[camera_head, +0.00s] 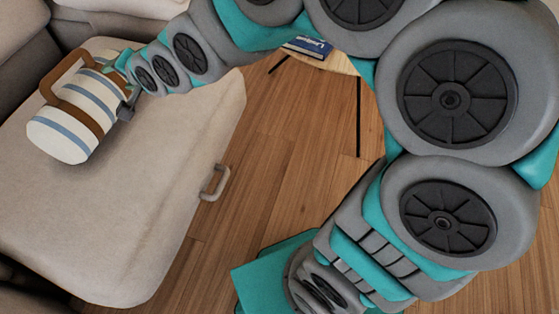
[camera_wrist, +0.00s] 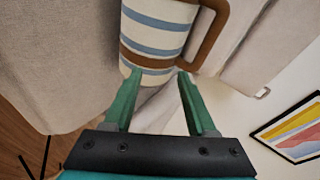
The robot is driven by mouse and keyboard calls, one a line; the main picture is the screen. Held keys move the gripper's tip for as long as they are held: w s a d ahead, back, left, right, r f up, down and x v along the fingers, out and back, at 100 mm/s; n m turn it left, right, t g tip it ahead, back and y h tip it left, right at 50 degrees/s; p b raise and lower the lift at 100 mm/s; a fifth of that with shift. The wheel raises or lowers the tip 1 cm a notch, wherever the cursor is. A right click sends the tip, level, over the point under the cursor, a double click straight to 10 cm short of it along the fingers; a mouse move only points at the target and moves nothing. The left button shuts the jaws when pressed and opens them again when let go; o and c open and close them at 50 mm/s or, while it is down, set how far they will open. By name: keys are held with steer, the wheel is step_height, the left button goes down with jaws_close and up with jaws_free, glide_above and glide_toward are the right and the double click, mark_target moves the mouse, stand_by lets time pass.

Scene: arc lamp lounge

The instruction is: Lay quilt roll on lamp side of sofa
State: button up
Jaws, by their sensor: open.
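The quilt roll (camera_head: 60,133) is cream with blue stripes, a brown strap and a brown handle. It lies on its side on the beige sofa seat (camera_head: 130,200), at the left in the head view. In the wrist view the quilt roll (camera_wrist: 158,38) is at top centre, just beyond my fingertips. My gripper (camera_head: 124,78) is at the roll's right side in the head view. In the wrist view my gripper (camera_wrist: 160,78) is open, its teal fingers apart on either side of the roll's lower end. I cannot tell whether they touch it. No lamp shows.
A metal handle (camera_head: 215,183) sticks out from the sofa's right side. A small wooden table (camera_head: 340,63) with a blue book (camera_head: 307,47) stands behind my arm. A framed colourful picture (camera_wrist: 292,128) shows at right in the wrist view. The wooden floor (camera_head: 265,150) beside the sofa is bare.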

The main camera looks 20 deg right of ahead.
steer(key=s+d+f+n+g+h, duration=0.25)
steer(key=s+d, duration=0.35)
steer(key=d, duration=0.3)
steer(key=s+d+f+n+g+h, duration=0.1)
steer(key=s+d+f+g+h, duration=0.25)
steer(key=s+d, duration=0.4)
steer(key=s+d+n+g, duration=0.2)
steer(key=s+d+g, duration=0.1)
steer(key=s, duration=0.7)
steer(key=s+d+f+n+g+h, duration=0.1)
steer(key=s+d+n+g, duration=0.1)
steer(key=s+d, duration=0.4)
steer(key=s, duration=0.4)
steer(key=shift+s+f+g, duration=0.3)
steer(key=shift+g, duration=0.1)
steer(key=shift+r+p, duration=1.25)
